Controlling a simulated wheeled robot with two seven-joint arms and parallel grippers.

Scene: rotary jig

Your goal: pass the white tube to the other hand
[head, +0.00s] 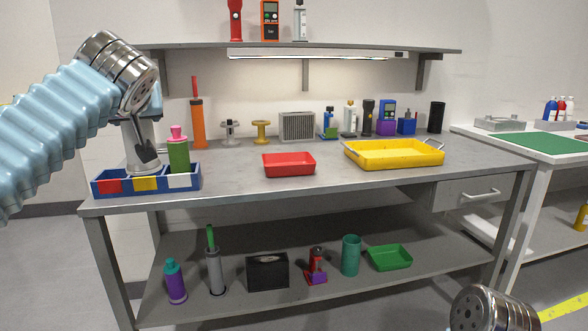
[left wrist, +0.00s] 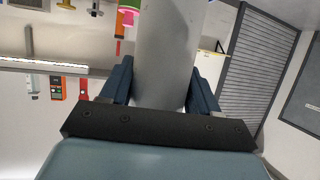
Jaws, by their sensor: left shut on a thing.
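The white tube (head: 143,170) is upright at the blue rack (head: 189,185) with red, yellow and white front patches, on the left end of the bench. My left gripper (head: 147,152) is shut on it from above left, its dark fingers partly covering it. In the left wrist view, the tube (left wrist: 168,45) passes as a pale cylinder between the two fingers (left wrist: 158,88). I cannot tell whether its lower end rests in the rack or hangs just clear. Only a metal part of my right arm shows at the lower right of the head view; its gripper is out of view.
A green bottle with a pink cap (head: 178,155) stands in the rack, close right of the tube. A red tray (head: 289,170) and a yellow tray (head: 394,160) lie further right. An orange bottle (head: 198,128) stands behind. The bench front between rack and red tray is clear.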

